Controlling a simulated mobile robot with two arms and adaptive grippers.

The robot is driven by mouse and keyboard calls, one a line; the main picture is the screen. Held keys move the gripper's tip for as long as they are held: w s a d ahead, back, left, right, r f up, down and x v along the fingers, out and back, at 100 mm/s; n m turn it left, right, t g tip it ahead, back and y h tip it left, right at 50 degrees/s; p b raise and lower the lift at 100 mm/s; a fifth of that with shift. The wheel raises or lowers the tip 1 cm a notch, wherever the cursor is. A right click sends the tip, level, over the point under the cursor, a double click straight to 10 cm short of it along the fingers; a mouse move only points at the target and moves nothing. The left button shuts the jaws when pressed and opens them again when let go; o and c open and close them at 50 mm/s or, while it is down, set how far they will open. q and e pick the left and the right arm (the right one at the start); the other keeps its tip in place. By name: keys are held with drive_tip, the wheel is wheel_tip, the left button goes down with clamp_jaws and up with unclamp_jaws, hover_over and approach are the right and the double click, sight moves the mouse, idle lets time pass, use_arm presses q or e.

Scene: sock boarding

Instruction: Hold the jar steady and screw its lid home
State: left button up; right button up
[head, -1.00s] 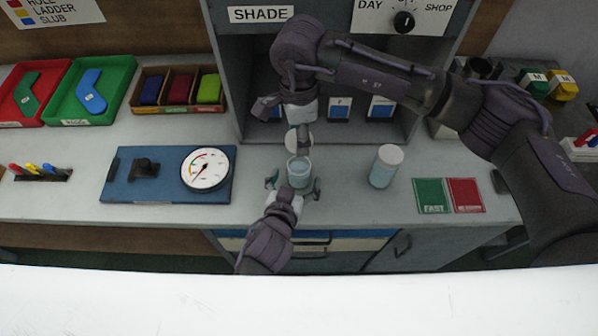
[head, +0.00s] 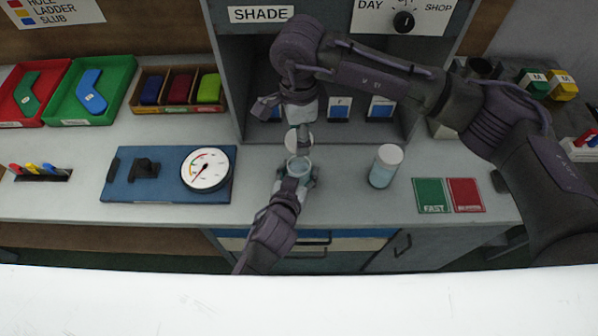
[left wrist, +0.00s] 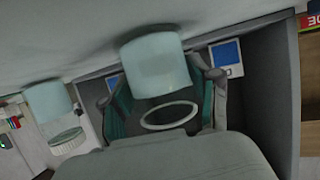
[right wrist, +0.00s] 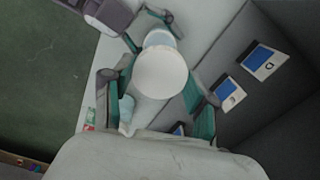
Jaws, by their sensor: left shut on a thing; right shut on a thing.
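A clear jar with pale blue contents (head: 299,169) stands on the bench, its open mouth up. My left gripper (head: 297,181) is shut around it from the near side. In the left wrist view the jar (left wrist: 157,62) appears inverted between the fingers, its bare rim showing. My right gripper (head: 299,128) points down and is shut on a round white lid (head: 304,141). In the right wrist view the lid (right wrist: 160,72) sits between the fingers, with the jar (right wrist: 160,39) partly hidden beyond it. The lid is apart from the jar.
A second, capped jar (head: 385,166) stands to the right, near green (head: 431,195) and red (head: 466,195) pads. A blue board with a dial gauge (head: 205,169) lies to the left. The grey shade cabinet (head: 228,85) rises behind.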

sight(299, 171)
use_arm(q)
clamp_jaws()
use_arm(e)
drive_tip(key=shift+f, duration=2.5)
drive_tip(key=shift+f, duration=0.1)
drive_tip(key=shift+f, duration=0.75)
drive_tip(key=shift+f, duration=0.6)
